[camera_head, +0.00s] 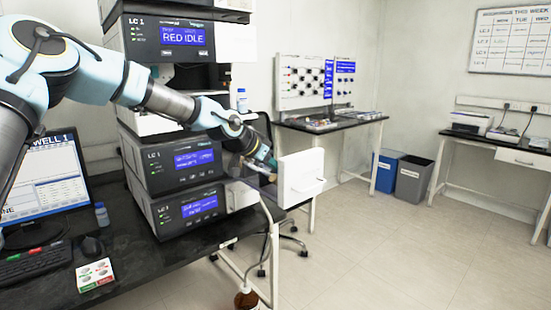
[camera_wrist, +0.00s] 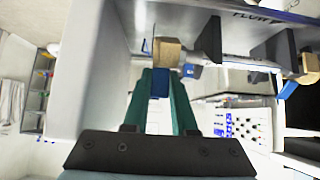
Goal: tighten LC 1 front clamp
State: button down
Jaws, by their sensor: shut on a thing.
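The LC 1 stack (camera_head: 186,158) stands on the black bench in the head view. My gripper (camera_head: 266,162) reaches in at its right side, beside an open white door. In the wrist view my gripper (camera_wrist: 161,78) has its teal fingers closed on a small blue clamp piece (camera_wrist: 160,84). A tan block (camera_wrist: 167,53) sits just beyond the fingertips, at the near end of a column (camera_wrist: 236,58) held between dark brackets (camera_wrist: 208,42). Another tan block (camera_wrist: 308,65) is at the column's far end. How tight the clamp is cannot be seen.
The white door (camera_head: 301,178) stands open right of my gripper. A monitor (camera_head: 48,180), mouse (camera_head: 92,246) and small bottle (camera_head: 102,214) are on the bench. A tube runs to a brown bottle (camera_head: 246,299) below. Open floor lies to the right.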

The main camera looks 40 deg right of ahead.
jog(key=y+p, duration=0.2)
jog(key=d+y+p, duration=0.1)
jog(key=p, duration=0.1)
jog(key=shift+s+d+r+y+p, duration=0.1)
jog(key=shift+d+r+y+p, duration=0.1)
jog(key=shift+r+y+p, duration=0.15)
jog(key=shift+d+f+y+p, duration=0.2)
jog(key=shift+d+y+p, duration=0.1)
jog(key=shift+y+p, duration=0.75)
jog(key=shift+d+f+t+y+p, duration=0.2)
jog(key=shift+f+y+p, duration=0.2)
jog(key=shift+y+p, duration=0.4)
jog(key=shift+d+f+t+y+p, duration=0.15)
jog(key=shift+f+y+p, duration=0.2)
jog(key=shift+y+p, duration=0.4)
jog(key=shift+f+y, duration=0.15)
jog(key=shift+y, duration=0.3)
jog(key=c, duration=0.7)
grip_release()
jog(key=shift+r, duration=5.45)
